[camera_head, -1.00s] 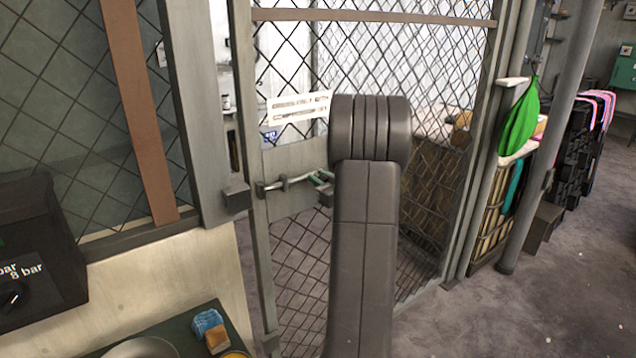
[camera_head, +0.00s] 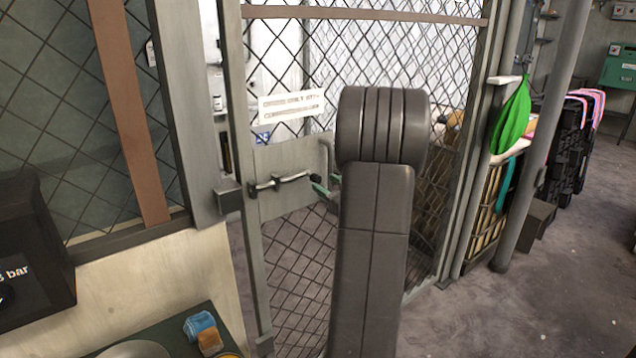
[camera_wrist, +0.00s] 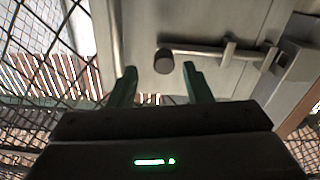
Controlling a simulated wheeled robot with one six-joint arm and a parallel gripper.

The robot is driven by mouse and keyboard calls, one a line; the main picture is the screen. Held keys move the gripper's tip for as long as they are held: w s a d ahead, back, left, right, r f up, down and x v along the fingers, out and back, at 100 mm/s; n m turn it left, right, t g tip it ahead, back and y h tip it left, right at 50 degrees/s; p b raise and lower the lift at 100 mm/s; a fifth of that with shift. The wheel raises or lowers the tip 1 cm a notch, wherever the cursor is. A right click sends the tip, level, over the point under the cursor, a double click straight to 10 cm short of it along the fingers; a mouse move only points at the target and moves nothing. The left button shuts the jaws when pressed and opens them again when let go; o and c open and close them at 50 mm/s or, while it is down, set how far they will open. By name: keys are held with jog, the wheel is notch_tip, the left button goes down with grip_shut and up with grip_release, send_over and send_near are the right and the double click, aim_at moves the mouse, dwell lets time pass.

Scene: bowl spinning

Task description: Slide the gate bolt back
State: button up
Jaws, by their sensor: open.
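The gate bolt (camera_head: 292,179) is a thin metal rod in brackets on the gate's grey plate (camera_head: 285,155). In the wrist view the bolt rod (camera_wrist: 200,51) ends in a dark round knob (camera_wrist: 163,62). The rod's other end runs toward a grey block (camera_head: 228,196) on the post; I cannot tell whether it enters it. My gripper (camera_wrist: 160,80) is open, its two green fingers apart. The knob appears between and just beyond the fingertips, not gripped; contact is unclear. In the head view my gripper (camera_head: 321,190) is at the bolt's right end, partly hidden by my arm.
The mesh gate (camera_head: 295,265) stands in a grey frame. A vertical pull handle (camera_head: 327,155) is on the plate near my arm. At left are a dark box (camera_head: 30,240) and a bench with a blue item (camera_head: 199,324). Open floor (camera_head: 545,290) lies at right.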

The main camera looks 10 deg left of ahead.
aim_at(317, 181)
jog(key=v, duration=0.7)
jog(key=shift+s+d+b, duration=0.25)
jog(key=shift+b, duration=0.2)
jog(key=shift+w+a+r, duration=0.1)
jog(key=p+x, duration=0.2)
jog(key=x, duration=1.1)
jog(key=shift+w+a+p, duration=0.2)
jog(key=shift+a+p, duration=0.1)
jog(key=shift+a, duration=0.25)
jog(key=shift+s+a+p, duration=0.2)
jog(key=shift+s+p, duration=0.15)
jog(key=shift+s, duration=0.05)
jog(key=shift+w+d, duration=0.1)
